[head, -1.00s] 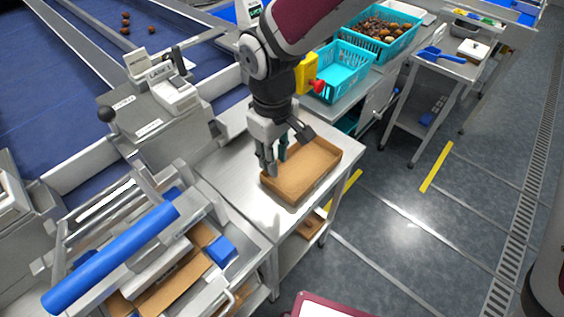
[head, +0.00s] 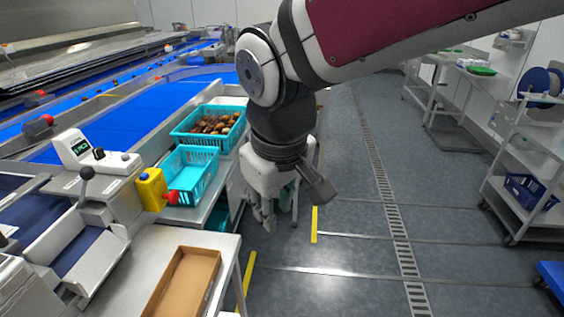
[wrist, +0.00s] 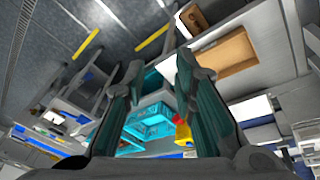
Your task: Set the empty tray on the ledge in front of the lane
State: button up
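The empty brown tray (head: 186,283) lies flat on a steel table (head: 150,243) at the bottom of the head view, cut off by the frame edge. It also shows in the wrist view (wrist: 222,54), right of my fingers. My gripper (head: 281,217) hangs to the right of the tray and apart from it, over the aisle side in the head view. In the wrist view my gripper (wrist: 160,64) has its fingers spread with nothing between them. A lane with a dark blue bed (head: 78,250) stands left of the tray, beside the table.
A wheeled rack (head: 525,175) is at the right. The grey floor between is clear.

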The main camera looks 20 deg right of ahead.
jog(key=s+d+r+m+t, duration=0.1)
jog(key=s+d+r+m, duration=0.2)
jog(key=s+d, duration=0.6)
jog(key=shift+s+d+m+t, duration=0.4)
jog(key=shift+d+m, duration=0.25)
jog(key=shift+m, duration=0.55)
